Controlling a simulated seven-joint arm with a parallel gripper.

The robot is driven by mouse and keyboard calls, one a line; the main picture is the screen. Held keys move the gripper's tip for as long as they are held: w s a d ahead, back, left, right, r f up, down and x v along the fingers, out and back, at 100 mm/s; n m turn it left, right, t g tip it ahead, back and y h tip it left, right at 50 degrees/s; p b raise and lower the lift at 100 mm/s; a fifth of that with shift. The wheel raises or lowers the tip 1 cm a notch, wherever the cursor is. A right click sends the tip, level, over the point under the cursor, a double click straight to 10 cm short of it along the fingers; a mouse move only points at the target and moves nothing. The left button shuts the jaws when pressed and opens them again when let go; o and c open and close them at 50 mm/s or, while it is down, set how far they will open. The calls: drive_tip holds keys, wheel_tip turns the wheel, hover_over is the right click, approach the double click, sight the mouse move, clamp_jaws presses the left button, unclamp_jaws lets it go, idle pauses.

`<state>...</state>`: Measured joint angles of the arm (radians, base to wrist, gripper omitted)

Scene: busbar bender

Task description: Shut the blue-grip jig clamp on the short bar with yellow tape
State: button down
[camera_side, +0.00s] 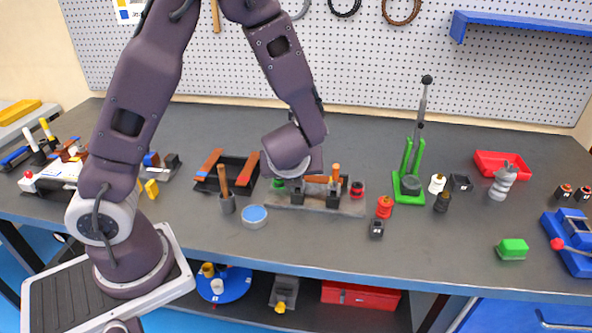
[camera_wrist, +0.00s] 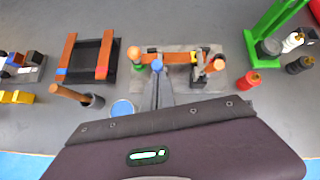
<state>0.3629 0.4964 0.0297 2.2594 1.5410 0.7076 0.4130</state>
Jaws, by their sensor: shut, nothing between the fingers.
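The jig (camera_side: 350,207) is a grey plate on the bench with upright dark clamps. It also shows in the wrist view (camera_wrist: 216,83). A short copper-coloured bar (camera_wrist: 177,57) lies across it, with a yellow-orange patch near its right end that looks like tape. A blue grip (camera_wrist: 157,65) shows at the bar's left part, right at my fingertips; I cannot tell whether they touch. In the side view my arm hides it. My gripper (camera_wrist: 158,75) is shut and empty, pointing down over the jig's left side. A green grip (camera_wrist: 134,53) and a red grip (camera_wrist: 219,64) flank the bar.
A dark tray (camera_wrist: 84,55) with two copper bars lies left of the jig. A cup with a wooden-handled tool (camera_side: 227,203) and a blue-topped tin (camera_side: 254,216) stand in front. A green lever press (camera_side: 408,187) and a red bottle-like item (camera_side: 384,207) stand to the right.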

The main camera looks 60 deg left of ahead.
drive_tip(key=shift+w+a+r, duration=0.5)
drive_tip(key=shift+a+r, duration=0.05)
drive_tip(key=shift+r, duration=0.05)
drive_tip(key=v, duration=1)
drive_tip(key=shift+w+a+r, duration=0.2)
drive_tip(key=shift+w+r, duration=0.05)
drive_tip(key=shift+r, duration=0.05)
drive_tip(key=s+a+r+n+g+h, duration=0.1)
drive_tip(key=s+r+n+g+h, duration=0.2)
drive_tip(key=s+n, duration=1)
drive_tip(key=s+d+r+n+t+h, duration=0.2)
drive_tip(key=s+d+r+n+h, duration=0.1)
drive_tip(key=n, duration=0.8)
drive_tip(key=s+d, duration=0.1)
drive_tip(key=d, duration=0.1)
drive_tip(key=shift+s+d+r+n+t+h, duration=0.2)
drive_tip(key=shift+d+r+n+t+h, duration=0.1)
drive_tip(key=shift+h, duration=0.1)
